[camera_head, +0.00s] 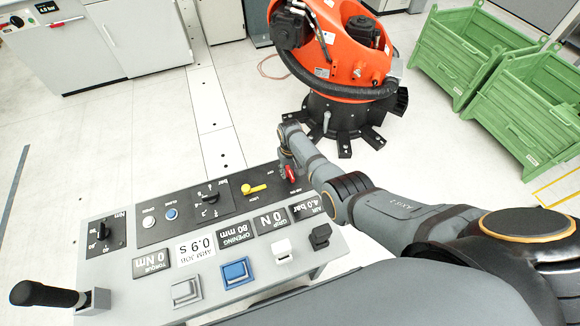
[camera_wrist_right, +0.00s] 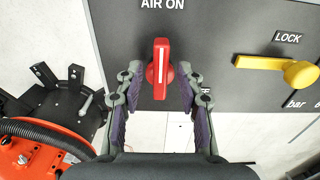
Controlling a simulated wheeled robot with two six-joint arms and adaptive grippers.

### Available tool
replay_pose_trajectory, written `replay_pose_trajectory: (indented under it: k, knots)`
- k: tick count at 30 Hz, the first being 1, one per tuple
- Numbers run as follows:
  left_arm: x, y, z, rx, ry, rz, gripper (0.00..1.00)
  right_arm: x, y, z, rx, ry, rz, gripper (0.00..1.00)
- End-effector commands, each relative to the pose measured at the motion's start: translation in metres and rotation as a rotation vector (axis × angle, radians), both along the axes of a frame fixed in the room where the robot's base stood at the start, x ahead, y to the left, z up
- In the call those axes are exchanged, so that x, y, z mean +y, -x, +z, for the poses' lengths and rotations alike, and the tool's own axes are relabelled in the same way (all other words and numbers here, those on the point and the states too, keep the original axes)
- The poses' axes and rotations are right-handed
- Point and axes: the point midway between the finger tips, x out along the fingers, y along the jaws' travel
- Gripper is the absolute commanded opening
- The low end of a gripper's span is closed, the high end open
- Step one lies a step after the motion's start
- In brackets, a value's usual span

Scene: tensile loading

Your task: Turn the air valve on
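The air valve is a red handle (camera_wrist_right: 160,69) with a white stripe, on the dark panel strip. In the wrist view it stands upright, its upper end below the "AIR ON" label. It also shows in the head view (camera_head: 291,173) at the console's right end, partly covered by my gripper. My right gripper (camera_wrist_right: 160,80) is open, with one finger on each side of the handle. Gaps show between the handle and both fingers. In the head view my right gripper (camera_head: 287,158) is at the valve. My left gripper is not in view.
A yellow lever (camera_wrist_right: 285,70) labelled "LOCK" sits right of the valve in the wrist view. The console (camera_head: 130,285) has knobs, buttons, displays and a black-handled lever (camera_head: 45,294). An orange robot (camera_head: 340,50) stands behind, with green crates (camera_head: 470,55) at right.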

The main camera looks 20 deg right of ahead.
Motion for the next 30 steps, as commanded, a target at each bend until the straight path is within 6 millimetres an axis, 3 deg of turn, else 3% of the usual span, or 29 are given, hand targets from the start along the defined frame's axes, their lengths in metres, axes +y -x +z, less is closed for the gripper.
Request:
replay_pose_trajectory:
  k: [5,12,18,30]
  knots:
    - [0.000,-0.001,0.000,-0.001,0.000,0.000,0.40,0.000,-0.001,0.020,-0.003,0.000,0.000,0.38]
    - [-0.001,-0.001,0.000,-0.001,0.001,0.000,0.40,0.001,-0.001,0.078,-0.005,-0.001,0.001,0.38]
    - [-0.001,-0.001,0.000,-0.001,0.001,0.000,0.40,0.000,0.000,0.110,-0.001,-0.001,0.001,0.38]
    - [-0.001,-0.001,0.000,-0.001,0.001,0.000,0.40,0.000,0.000,0.118,0.001,0.000,0.001,0.38]
